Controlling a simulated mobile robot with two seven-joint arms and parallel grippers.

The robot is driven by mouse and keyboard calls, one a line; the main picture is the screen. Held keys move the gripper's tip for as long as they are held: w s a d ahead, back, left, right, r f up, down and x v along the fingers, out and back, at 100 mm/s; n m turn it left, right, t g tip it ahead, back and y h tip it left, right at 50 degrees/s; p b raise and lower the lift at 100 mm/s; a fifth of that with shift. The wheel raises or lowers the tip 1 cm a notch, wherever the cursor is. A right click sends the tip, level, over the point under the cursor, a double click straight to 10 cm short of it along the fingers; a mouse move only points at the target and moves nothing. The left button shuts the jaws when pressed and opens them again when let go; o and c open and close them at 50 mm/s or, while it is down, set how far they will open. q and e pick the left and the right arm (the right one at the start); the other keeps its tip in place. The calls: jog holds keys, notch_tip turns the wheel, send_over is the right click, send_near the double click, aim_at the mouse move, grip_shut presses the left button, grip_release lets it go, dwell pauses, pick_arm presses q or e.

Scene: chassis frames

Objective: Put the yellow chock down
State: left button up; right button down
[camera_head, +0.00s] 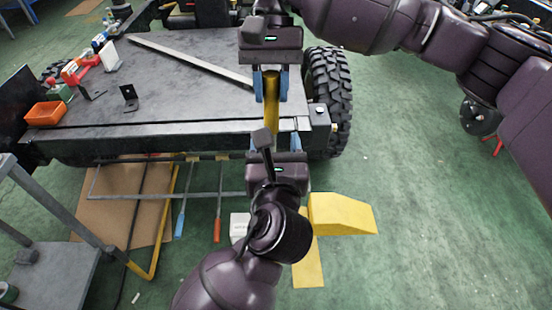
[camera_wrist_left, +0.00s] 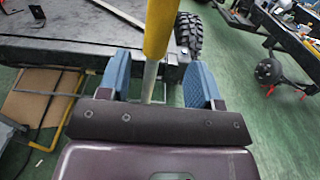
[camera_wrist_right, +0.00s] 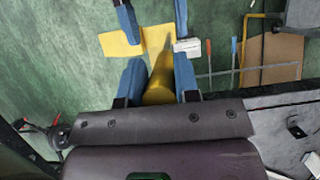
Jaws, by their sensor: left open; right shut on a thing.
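The yellow chock (camera_head: 342,214) is a wedge-like block on the green floor, below the dark bench; a flat yellow strip (camera_head: 308,268) lies beside it. Both also show in the right wrist view, the chock at the left (camera_wrist_right: 120,43). My right gripper (camera_head: 270,88), the upper one, is shut on a yellow-handled tool (camera_head: 272,115), not on the chock. The tool's grey shaft (camera_wrist_left: 150,82) points down between the fingers of my left gripper (camera_wrist_left: 158,82). My left gripper is open around the shaft, with gaps on both sides.
The dark bench (camera_head: 190,75) has a long metal bar, an orange bin (camera_head: 45,113) and small parts on it. A knobbly tyre (camera_head: 328,85) stands at its right end. A white box (camera_head: 240,226) is near the strip. The floor at right is mostly clear.

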aim_at(275, 129)
pick_arm(q)
jog(key=shift+w+a, duration=0.1)
jog(key=shift+w, duration=3.35)
pick_arm(e)
jog(key=shift+r, duration=0.1)
pick_arm(q)
jog(key=shift+c, duration=0.4)
grip_shut()
pick_arm(e)
jog(key=shift+a, duration=0.1)
pick_arm(q)
jog(key=shift+r, duration=0.15)
pick_arm(e)
jog(key=c, duration=1.1)
grip_release()
jog(key=o, duration=0.3)
